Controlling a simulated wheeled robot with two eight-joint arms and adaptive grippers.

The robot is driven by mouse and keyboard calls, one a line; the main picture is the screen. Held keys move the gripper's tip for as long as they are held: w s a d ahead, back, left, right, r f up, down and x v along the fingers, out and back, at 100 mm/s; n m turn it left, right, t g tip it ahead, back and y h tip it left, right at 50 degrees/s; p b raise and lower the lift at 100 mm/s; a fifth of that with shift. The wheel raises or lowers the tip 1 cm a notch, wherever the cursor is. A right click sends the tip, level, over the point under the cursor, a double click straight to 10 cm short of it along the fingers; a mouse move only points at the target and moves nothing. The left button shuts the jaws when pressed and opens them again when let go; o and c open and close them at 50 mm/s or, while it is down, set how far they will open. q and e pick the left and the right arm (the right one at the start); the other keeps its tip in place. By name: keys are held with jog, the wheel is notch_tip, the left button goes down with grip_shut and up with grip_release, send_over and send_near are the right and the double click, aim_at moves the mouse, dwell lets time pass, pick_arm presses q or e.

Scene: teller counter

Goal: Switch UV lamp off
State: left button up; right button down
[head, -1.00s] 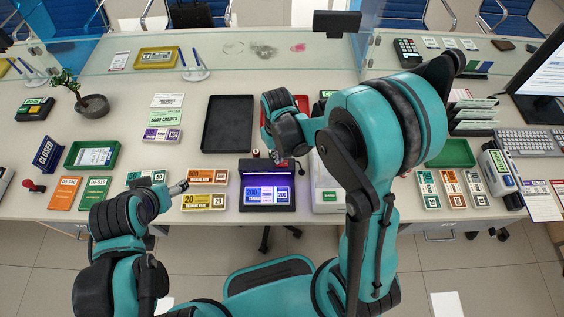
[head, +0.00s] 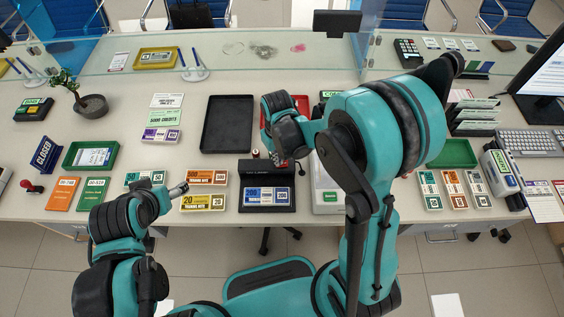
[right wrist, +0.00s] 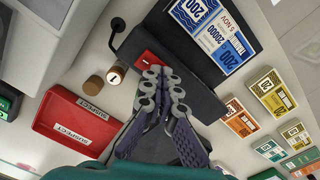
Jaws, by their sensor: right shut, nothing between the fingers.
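The UV lamp (head: 267,171) is a black box at the front middle of the counter. Its slot is dark, with no purple glow. A blue-and-white 200 note pack (head: 267,196) lies on its base. In the right wrist view a red switch (right wrist: 150,58) sits on the end of the lamp housing (right wrist: 187,68). My right gripper (right wrist: 158,76) is shut and empty, its fingertips right at the switch; I cannot tell whether they touch it. In the head view my right wrist mostly hides its fingers. My left gripper (head: 179,188) is over the counter's front edge, left of the lamp; its jaws are unclear.
A black tray (head: 228,124) lies behind the lamp. Orange and yellow note packs (head: 203,202) lie to its left. A grey-white machine (head: 327,190) stands close to its right.

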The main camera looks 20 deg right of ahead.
jog(key=shift+r+p, duration=2.5)
jog(key=shift+r, duration=1)
jog(key=s+d+r+m+t+b, duration=0.1)
jog(key=s+d+r+t+b, duration=0.1)
jog(key=s, duration=0.3)
jog(key=s+d+r+m+t+b, duration=0.1)
jog(key=s+d+r+t+b, duration=0.1)
jog(key=s+r+t+b, duration=0.3)
jog(key=shift+s+d+m, duration=0.15)
jog(key=shift+d+m, duration=0.2)
jog(key=shift+m, duration=0.05)
